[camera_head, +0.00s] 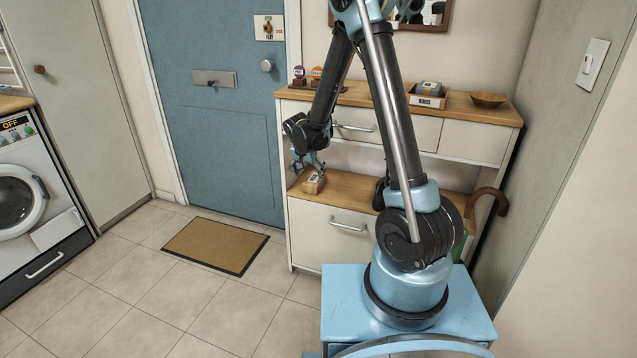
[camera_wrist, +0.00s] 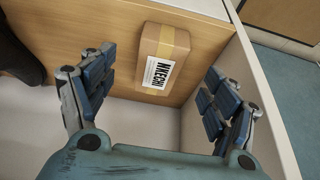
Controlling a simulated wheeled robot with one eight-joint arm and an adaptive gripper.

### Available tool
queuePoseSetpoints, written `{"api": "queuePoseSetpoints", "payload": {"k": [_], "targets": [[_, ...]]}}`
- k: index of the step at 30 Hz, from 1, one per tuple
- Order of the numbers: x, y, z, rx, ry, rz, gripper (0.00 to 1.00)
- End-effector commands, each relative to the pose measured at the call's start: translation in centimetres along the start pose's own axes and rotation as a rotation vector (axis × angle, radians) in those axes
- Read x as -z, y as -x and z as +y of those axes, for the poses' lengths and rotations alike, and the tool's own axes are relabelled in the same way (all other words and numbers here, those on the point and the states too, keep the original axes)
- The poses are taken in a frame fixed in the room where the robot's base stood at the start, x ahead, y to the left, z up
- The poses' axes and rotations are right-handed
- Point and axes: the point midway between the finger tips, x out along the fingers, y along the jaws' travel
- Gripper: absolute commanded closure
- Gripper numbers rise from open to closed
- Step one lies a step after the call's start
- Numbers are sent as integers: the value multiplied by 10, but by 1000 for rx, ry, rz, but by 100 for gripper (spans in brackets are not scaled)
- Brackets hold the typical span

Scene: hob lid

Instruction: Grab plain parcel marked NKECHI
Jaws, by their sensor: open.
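The plain brown parcel (camera_wrist: 165,58) lies on the wooden shelf (camera_wrist: 90,22) of the cabinet, with a white label reading NKECHI facing the wrist camera. It also shows small in the head view (camera_head: 314,184), on the left end of the open shelf. My gripper (camera_wrist: 155,105) is open and empty, its two blue-padded fingers spread on either side of the parcel's line, with the parcel ahead of the fingertips. In the head view my gripper (camera_head: 308,165) is just above and beside the parcel; whether they touch is unclear there.
The cabinet's side panel (camera_wrist: 262,95) stands close by my right finger. A dark object (camera_wrist: 15,55) lies at the left on the shelf. The cabinet top (camera_head: 385,97) overhangs the shelf and holds a labelled tray (camera_head: 428,98) and a bowl (camera_head: 488,100). A doormat (camera_head: 216,246) lies on the floor.

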Motion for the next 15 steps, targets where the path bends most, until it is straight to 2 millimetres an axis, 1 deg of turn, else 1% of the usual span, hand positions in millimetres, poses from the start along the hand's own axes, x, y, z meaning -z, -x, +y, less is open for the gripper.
{"api": "queuePoseSetpoints", "payload": {"k": [2,9,15], "targets": [[0,-2,0,1,1,0,20],[6,-21,9,-5,-11,0,20],[8,-34,11,-6,-16,-1,20]]}}
